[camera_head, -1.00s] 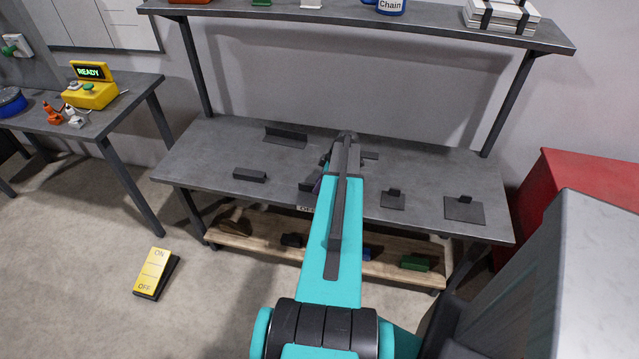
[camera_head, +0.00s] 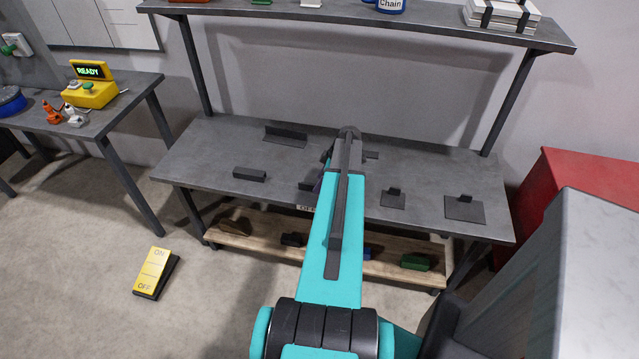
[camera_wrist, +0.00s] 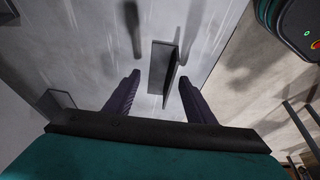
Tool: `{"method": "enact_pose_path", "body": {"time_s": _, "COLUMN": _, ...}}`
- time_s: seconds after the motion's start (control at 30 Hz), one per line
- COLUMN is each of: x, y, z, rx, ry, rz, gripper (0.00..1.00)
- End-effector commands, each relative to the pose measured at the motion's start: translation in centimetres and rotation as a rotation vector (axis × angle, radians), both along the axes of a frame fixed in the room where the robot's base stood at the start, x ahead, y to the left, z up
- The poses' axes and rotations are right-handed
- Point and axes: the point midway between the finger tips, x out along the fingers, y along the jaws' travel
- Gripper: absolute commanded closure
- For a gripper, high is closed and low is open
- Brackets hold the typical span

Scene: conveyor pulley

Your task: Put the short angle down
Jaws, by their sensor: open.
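In the wrist view, a grey angle (camera_wrist: 158,68) with a thin upright flange stands on the table top, probably the short angle. My gripper (camera_wrist: 159,77) is open, with one dark purple finger on each side of the angle's near end. I see a gap on both sides, so the fingers do not appear to grip it. In the head view, a dark piece (camera_head: 306,186) just left of my arm may be the same angle. My arm hides most of that area and the gripper.
The table (camera_head: 210,150) also bears a long angle (camera_head: 286,133), a dark bar (camera_head: 249,175), a small angle (camera_head: 392,199) and a tabbed plate (camera_head: 464,208). A shelf (camera_head: 420,27) runs above the back. A yellow ON/OFF pedal (camera_head: 154,270) lies on the floor.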

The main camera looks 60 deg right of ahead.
Motion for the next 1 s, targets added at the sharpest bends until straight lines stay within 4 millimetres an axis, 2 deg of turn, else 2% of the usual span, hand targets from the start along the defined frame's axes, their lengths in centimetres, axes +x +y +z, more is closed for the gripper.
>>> {"method": "enact_pose_path", "body": {"time_s": 0.7, "x": -3.2, "y": -0.9, "z": 7.7, "rx": -0.001, "ry": 0.0, "rz": -0.001, "gripper": 0.5}}
{"method": "enact_pose_path", "body": {"time_s": 1.0, "x": -3.9, "y": -1.2, "z": 9.6, "rx": 0.0, "ry": 0.0, "rz": 0.0, "gripper": 0.5}}
